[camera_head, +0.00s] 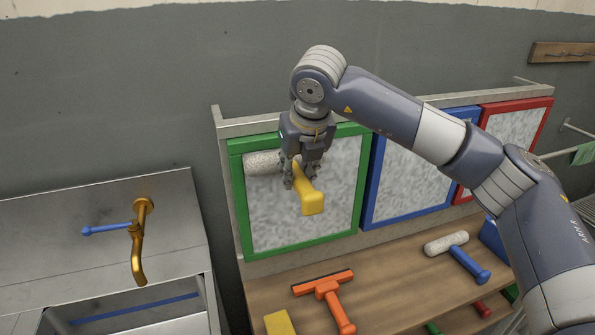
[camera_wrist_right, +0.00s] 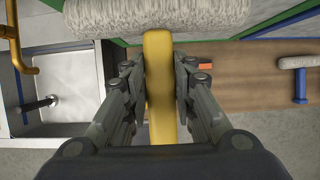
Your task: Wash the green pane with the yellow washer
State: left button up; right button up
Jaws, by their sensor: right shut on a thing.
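The green pane (camera_head: 300,215) is a cloudy panel in a green frame, upright at the back of the wooden bench. My right gripper (camera_head: 302,178) is in front of its upper left part, shut on the yellow handle of the washer (camera_head: 312,203). The washer's white fluffy roller (camera_head: 262,163) lies over the pane's upper left corner; I cannot tell whether it touches the glass. In the right wrist view the yellow handle (camera_wrist_right: 159,85) runs between the fingers, with the roller (camera_wrist_right: 160,17) beyond it. My left gripper is not in view.
Blue-framed (camera_head: 415,180) and red-framed (camera_head: 515,125) panes stand to the right. On the bench lie an orange squeegee (camera_head: 330,296), a blue-handled washer (camera_head: 466,262) and a yellow block (camera_head: 279,323). A metal sink (camera_head: 110,240) with a brass tap (camera_head: 138,250) is at left.

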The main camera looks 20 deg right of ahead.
aim_at(309, 207)
jog(key=shift+r, duration=0.1)
dwell(0.7)
jog(key=shift+b, duration=0.3)
notch_tip(309, 207, down, 4)
jog(key=b, duration=0.4)
jog(key=shift+s+d+b, duration=0.1)
jog(key=shift+s+b, duration=2)
jog(key=shift+s, duration=1.45)
